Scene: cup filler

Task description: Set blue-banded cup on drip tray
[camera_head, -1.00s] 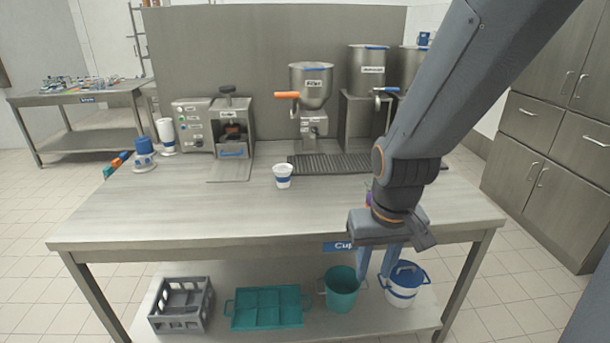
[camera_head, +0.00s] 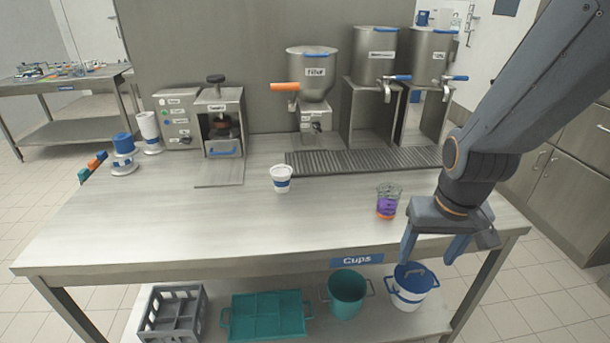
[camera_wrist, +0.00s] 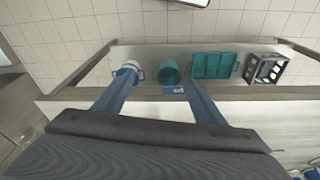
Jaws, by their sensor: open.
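The blue-banded cup (camera_head: 282,178) is white and stands upright near the middle of the steel table. The dark ribbed drip tray (camera_head: 350,161) runs along the table behind it, under the dispensers. My gripper (camera_head: 433,257) is open and empty at the table's front right edge, well to the right of and nearer than the cup. In the wrist view my gripper's blue fingers (camera_wrist: 157,98) are spread, with nothing between them but the view down to the lower shelf. The cup is not visible in the wrist view.
A clear cup with purple contents (camera_head: 387,202) stands on the table (camera_head: 150,222) left of my gripper. A filler (camera_head: 311,90) and a sealing machine (camera_head: 220,130) stand at the back. A teal bucket (camera_head: 346,293), teal tray (camera_head: 268,315) and grey crate (camera_head: 172,318) sit below.

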